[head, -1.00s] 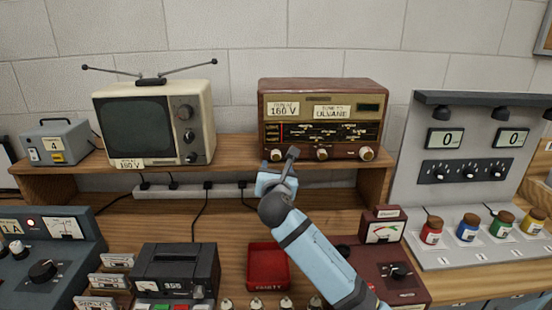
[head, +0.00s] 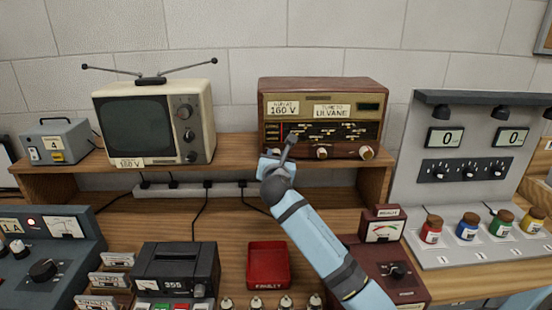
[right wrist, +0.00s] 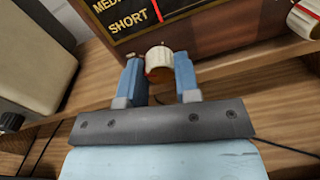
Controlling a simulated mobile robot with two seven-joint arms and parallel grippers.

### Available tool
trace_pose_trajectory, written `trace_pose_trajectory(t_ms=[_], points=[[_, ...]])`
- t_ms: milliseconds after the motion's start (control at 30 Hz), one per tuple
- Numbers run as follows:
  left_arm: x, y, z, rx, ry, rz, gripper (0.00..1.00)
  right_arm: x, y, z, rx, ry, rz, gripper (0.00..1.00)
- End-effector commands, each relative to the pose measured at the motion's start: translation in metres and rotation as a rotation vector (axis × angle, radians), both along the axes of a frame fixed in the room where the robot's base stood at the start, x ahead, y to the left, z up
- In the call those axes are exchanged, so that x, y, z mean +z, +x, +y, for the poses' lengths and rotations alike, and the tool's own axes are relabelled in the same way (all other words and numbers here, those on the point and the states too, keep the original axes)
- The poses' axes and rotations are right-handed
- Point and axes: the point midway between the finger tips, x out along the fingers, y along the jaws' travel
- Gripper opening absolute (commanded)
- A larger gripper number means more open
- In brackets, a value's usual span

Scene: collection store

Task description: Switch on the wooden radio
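The wooden radio (head: 300,88) stands on the raised shelf, with a lit-looking dial front and a row of pale knobs along its bottom edge. My right gripper (head: 270,165) is at the radio's lower left corner and hides the left knob in the head view. In the right wrist view, the left knob (right wrist: 158,61) sits between the two blue fingers of my right gripper (right wrist: 159,75). The fingers are apart, one on each side of the knob; whether they touch it is unclear. My left gripper is not in view.
A television (head: 150,125) stands left of the radio on the same shelf (head: 235,148). Below are a power strip with cables, a red tray (head: 268,265) and a dark red meter box (head: 385,268). A grey panel (head: 400,165) with coloured jars stands at right.

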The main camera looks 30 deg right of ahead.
Motion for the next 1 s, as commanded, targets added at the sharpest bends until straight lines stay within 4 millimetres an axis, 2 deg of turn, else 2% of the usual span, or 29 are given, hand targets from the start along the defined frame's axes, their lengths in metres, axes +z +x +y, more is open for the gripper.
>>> trace_pose_trajectory(t_ms=[467, 1000], points=[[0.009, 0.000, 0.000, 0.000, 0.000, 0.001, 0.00, 0.001, 0.000, 0.000, -0.001, 0.091, -0.054, 0.07], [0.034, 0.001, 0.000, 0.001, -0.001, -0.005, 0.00, 0.001, -0.001, -0.001, -0.001, 0.499, -0.304, 0.07]])
